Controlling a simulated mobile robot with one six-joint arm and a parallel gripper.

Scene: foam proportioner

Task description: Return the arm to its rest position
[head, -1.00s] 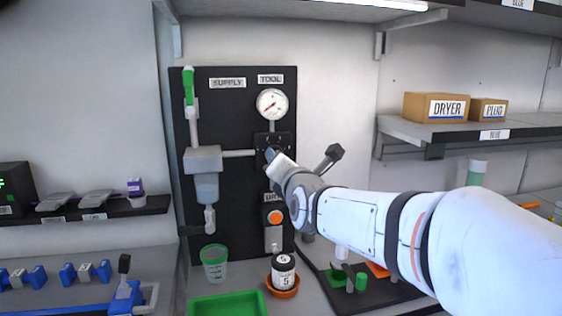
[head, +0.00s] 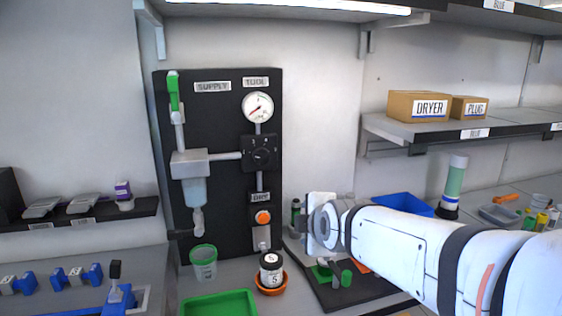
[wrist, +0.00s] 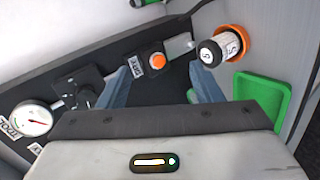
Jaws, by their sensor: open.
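My white arm reaches in from the right in the head view. Its end, with my gripper (wrist: 163,80), is in front of the right part of the wall, to the right of the black panel (head: 222,225). The fingers are hidden in the head view. In the wrist view the two blue-grey fingers stand wide apart with nothing between them. Beyond them show the panel, the orange button (wrist: 157,60), the gauge (wrist: 31,120) and the dark knob (wrist: 85,96). My gripper touches none of these.
A green tray (head: 218,303), a green-rimmed cup (head: 203,262) and a white jar (head: 271,268) in an orange dish stand below the panel. A black mat with green parts lies under my arm.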

